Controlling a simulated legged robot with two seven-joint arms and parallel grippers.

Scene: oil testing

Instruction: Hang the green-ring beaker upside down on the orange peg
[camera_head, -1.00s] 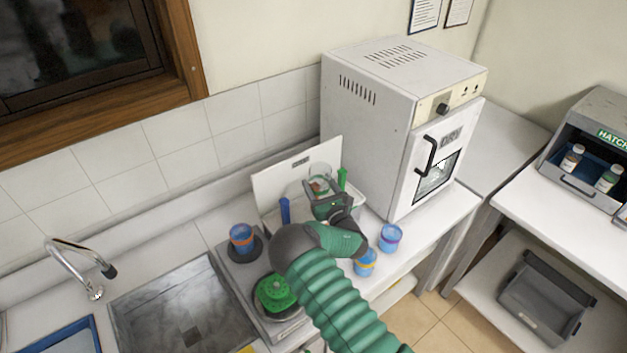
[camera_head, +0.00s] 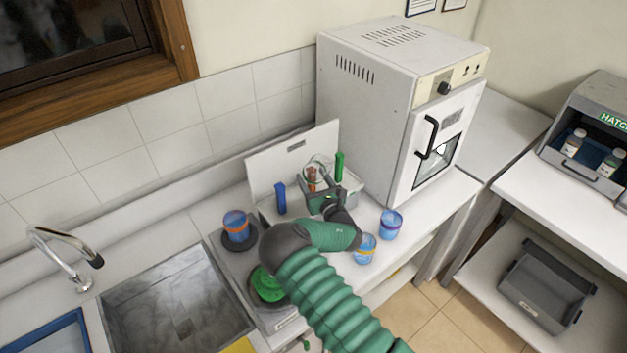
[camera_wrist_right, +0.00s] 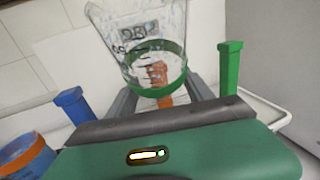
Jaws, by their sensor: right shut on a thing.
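The green-ring beaker (camera_wrist_right: 140,45) is clear glass with a green band near its lower end in the right wrist view. It also shows at the rack in the head view (camera_head: 322,162). My right gripper (camera_head: 325,196) is shut on it, with grey fingers on either side. The orange peg (camera_wrist_right: 165,101) stands between a blue peg (camera_wrist_right: 74,104) and a green peg (camera_wrist_right: 230,68). It shows through the beaker's glass and below the green band. I cannot tell whether it is inside the beaker or behind it. My left gripper is not in view.
The white rack panel (camera_head: 262,172) stands behind the pegs. The white oven (camera_head: 372,120) is close on the right. Another blue beaker (camera_head: 236,226) is on the left. The sink (camera_head: 170,300) is further left.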

